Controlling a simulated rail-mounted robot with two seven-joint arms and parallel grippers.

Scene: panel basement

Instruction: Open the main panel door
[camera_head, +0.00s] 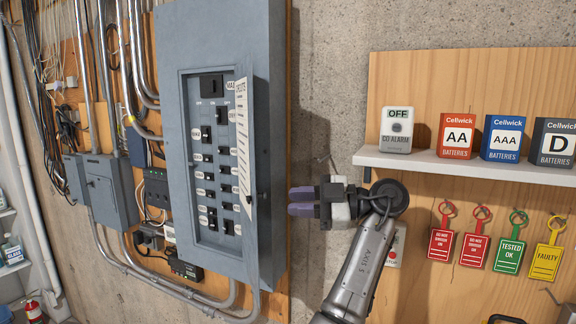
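The main panel (222,30) is a tall grey metal box on the wall, left of centre. Its door (252,235) stands swung out on the right side of the opening, seen nearly edge-on. A paper circuit list (243,125) shows on its inner face, with a small dark latch near the free edge. Rows of black breakers show in the opening. My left gripper (300,201) is just right of the door, pointing left, its two purple fingers slightly apart with nothing visible between them. It appears clear of the door. My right gripper is not in view.
Smaller grey boxes (108,192), conduits and cables fill the wall left of the panel. Bare concrete lies above my gripper.

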